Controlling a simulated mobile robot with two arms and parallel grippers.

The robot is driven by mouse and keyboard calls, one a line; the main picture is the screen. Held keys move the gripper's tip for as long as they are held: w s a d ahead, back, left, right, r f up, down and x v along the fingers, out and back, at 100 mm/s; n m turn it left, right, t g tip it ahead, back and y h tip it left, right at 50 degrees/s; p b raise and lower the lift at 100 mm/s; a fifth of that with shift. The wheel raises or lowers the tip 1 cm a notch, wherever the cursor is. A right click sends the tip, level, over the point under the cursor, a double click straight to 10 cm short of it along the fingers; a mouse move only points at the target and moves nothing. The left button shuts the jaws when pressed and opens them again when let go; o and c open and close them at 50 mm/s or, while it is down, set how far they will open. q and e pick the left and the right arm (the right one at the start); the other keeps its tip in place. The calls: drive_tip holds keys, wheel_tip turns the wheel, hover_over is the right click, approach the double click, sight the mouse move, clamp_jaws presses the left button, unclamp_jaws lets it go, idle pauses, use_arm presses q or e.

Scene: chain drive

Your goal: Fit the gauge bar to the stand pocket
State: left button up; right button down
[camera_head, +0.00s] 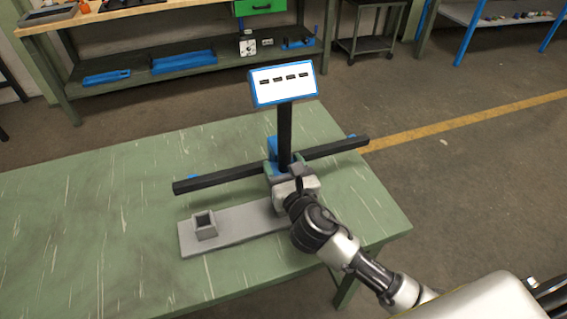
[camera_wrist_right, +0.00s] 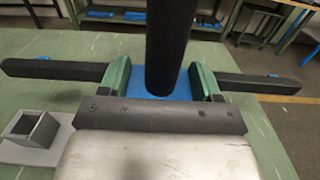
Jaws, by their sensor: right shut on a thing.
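The gauge bar (camera_head: 285,130) appears to be the upright black post under a white, blue-framed panel (camera_head: 283,84) with several dark slots. My right gripper (camera_head: 284,166) is shut on it low down. In the right wrist view the post (camera_wrist_right: 172,45) stands between green pads, in front of a blue piece. A long black cross bar (camera_head: 225,181) runs out to both sides there; how it joins the post is hidden. The stand, a flat grey plate (camera_head: 241,226), lies on the table with its square, open-topped pocket (camera_head: 206,231) left of my gripper, apart from the post. My left gripper is out of view.
The green table (camera_head: 110,225) is bare to the left of the stand. The table's right edge is close to my right arm. A workbench (camera_head: 190,70) with blue trays stands behind, across a floor with a yellow line (camera_head: 450,124).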

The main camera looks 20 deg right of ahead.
drive_tip(key=shift+f+b, duration=0.95)
drive_tip(key=shift+f, duration=0.4)
drive_tip(key=shift+p, duration=0.8)
idle(1.1)
drive_tip(key=shift+f+b, duration=2.2)
drive_tip(key=shift+f, duration=0.85)
drive_tip(key=shift+c, duration=0.7)
unclamp_jaws()
drive_tip(key=shift+s, duration=0.15)
drive_tip(key=shift+f, duration=0.35)
drive_tip(key=s, duration=0.7)
drive_tip(key=s+b, duration=0.1)
drive_tip(key=s, duration=0.2)
drive_tip(key=shift+s+d+r, duration=0.15)
drive_tip(key=shift+s+r, duration=0.1)
drive_tip(key=shift+s, duration=0.1)
